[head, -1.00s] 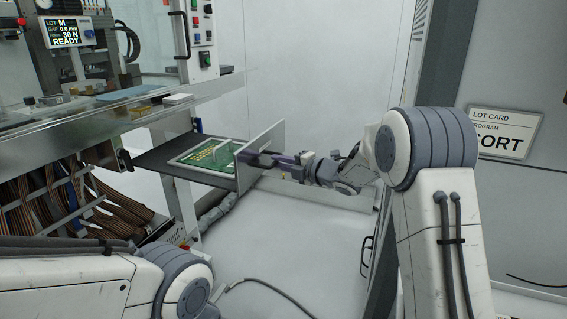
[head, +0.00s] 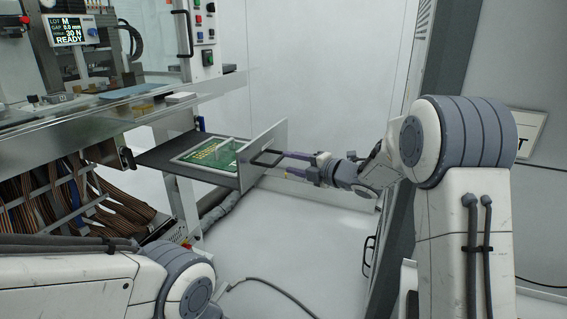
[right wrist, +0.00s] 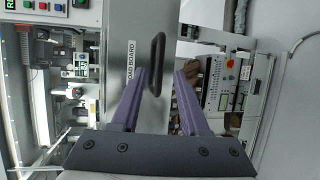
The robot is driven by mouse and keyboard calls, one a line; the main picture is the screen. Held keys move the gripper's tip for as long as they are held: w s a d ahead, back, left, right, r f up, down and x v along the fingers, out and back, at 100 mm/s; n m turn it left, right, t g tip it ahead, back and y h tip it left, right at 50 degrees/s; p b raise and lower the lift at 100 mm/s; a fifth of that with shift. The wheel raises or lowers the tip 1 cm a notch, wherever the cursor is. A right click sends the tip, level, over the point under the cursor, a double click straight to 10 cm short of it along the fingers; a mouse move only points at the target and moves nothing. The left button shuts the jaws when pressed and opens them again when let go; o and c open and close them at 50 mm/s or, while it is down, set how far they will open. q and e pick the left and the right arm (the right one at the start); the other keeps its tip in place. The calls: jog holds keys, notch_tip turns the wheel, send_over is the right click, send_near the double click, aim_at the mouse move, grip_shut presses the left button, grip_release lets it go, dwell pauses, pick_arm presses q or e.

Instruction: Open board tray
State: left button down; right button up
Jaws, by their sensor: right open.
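The board tray (head: 158,157) is pulled out from the machine, a dark flat tray with a pale front panel (head: 266,139). A green circuit board (head: 212,153) in a light frame lies on it. The black bar handle (head: 268,158) is on the panel's outer face; it also shows upright in the right wrist view (right wrist: 157,62). My right gripper (head: 285,162) is open and empty, its purple fingertips just to the right of the handle. In the right wrist view its fingers (right wrist: 160,72) appear on either side of the handle's line. My left gripper is out of view.
The machine's worktop (head: 110,118) stands above and left of the tray, with brown cable bundles (head: 80,190) below. A grey hose runs on the floor under the tray. A tall cabinet with a dark handle (head: 368,252) stands at right. Pale floor (head: 290,230) is clear between them.

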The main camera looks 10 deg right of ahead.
jog(key=v, duration=0.6)
jog(key=shift+s, duration=0.1)
